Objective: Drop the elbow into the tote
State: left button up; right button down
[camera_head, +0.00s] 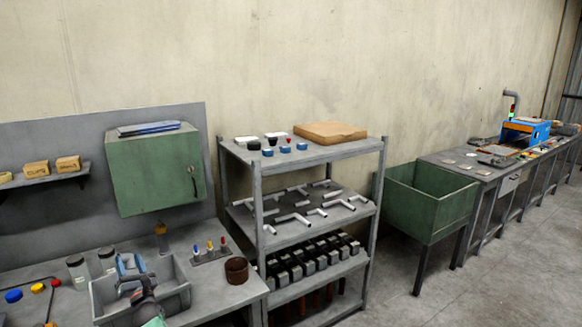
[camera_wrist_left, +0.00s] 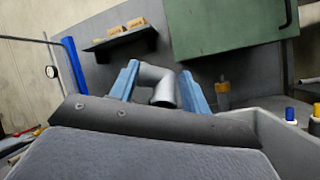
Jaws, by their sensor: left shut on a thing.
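A pale grey pipe elbow (camera_wrist_left: 157,82) sits between the blue fingers of my left gripper (camera_wrist_left: 158,90) in the left wrist view, with its curved end showing. My left gripper (camera_head: 131,266) is shut on it. In the head view the elbow is too small and covered to make out clearly. The grey tote (camera_head: 176,302) stands on the workbench at the lower left, and my left gripper is over it from that view. The tote's wall also shows at the right of the left wrist view (camera_wrist_left: 290,142). My right gripper is not in view.
Glass jars (camera_head: 77,270) stand left of the tote. A small holder with coloured tools (camera_head: 209,252) and a brown cup (camera_head: 236,270) stand to its right. A green cabinet (camera_head: 154,172) hangs behind. A shelf rack (camera_head: 300,157) stands right of the bench.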

pick_arm(q)
jog(key=o, duration=1.2)
jog(key=shift+r, duration=0.55)
notch_tip(320, 180, up, 5)
jog(key=shift+r+p, duration=0.1)
jog(key=shift+p, duration=1.15)
jog(key=s+d+f+m+t+h+b, duration=0.1)
jog(key=s+d+f+m+h, duration=0.1)
jog(key=d, duration=0.6)
jog(key=s+d+f+m+t+h+b, duration=0.1)
jog(key=s+d+f+m+t+h, duration=0.1)
jog(key=s+d+f+h, duration=0.3)
jog(key=s+d+f+m+t+h, duration=0.2)
jog(key=s+d+h, duration=0.3)
jog(key=s+d, duration=0.5)
jog(key=shift+s+d+f+m+b, duration=0.1)
jog(key=shift+d+f+m+b, duration=0.1)
jog(key=shift+d+f, duration=0.35)
jog(key=shift+d+f+m+b, duration=0.1)
jog(key=shift+d+f+b, duration=0.15)
jog(key=shift+d, duration=0.45)
